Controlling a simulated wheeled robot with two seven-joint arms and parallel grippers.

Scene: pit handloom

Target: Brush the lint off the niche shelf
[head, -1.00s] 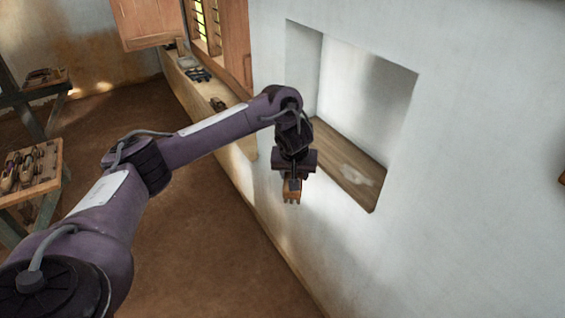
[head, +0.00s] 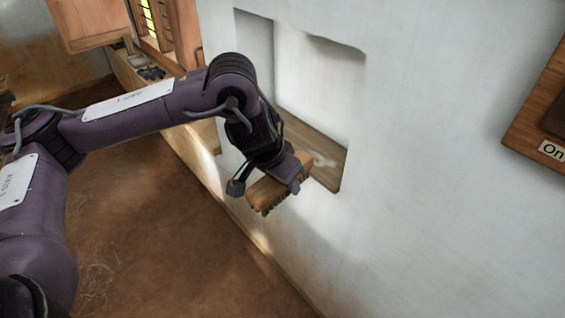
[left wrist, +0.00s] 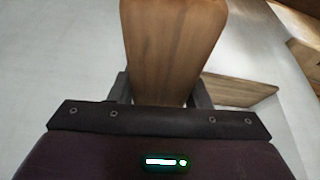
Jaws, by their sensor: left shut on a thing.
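My left gripper (head: 272,178) is shut on a wooden brush (head: 266,197) with dark bristles pointing down. It holds the brush in the air in front of the wall niche, near the front edge of the niche shelf (head: 333,181). The left wrist view shows the brush's wooden back (left wrist: 172,45) between the fingers, with part of the shelf (left wrist: 240,90) beyond it. Pale lint (head: 322,161) lies on the right part of the shelf. My right gripper is not in view.
The white wall (head: 430,150) surrounds the niche. A wooden board with a sign (head: 552,149) is on the wall at the right. A ledge with small dark items (head: 150,72) runs along the left. Pale fibres (head: 98,275) lie on the brown floor.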

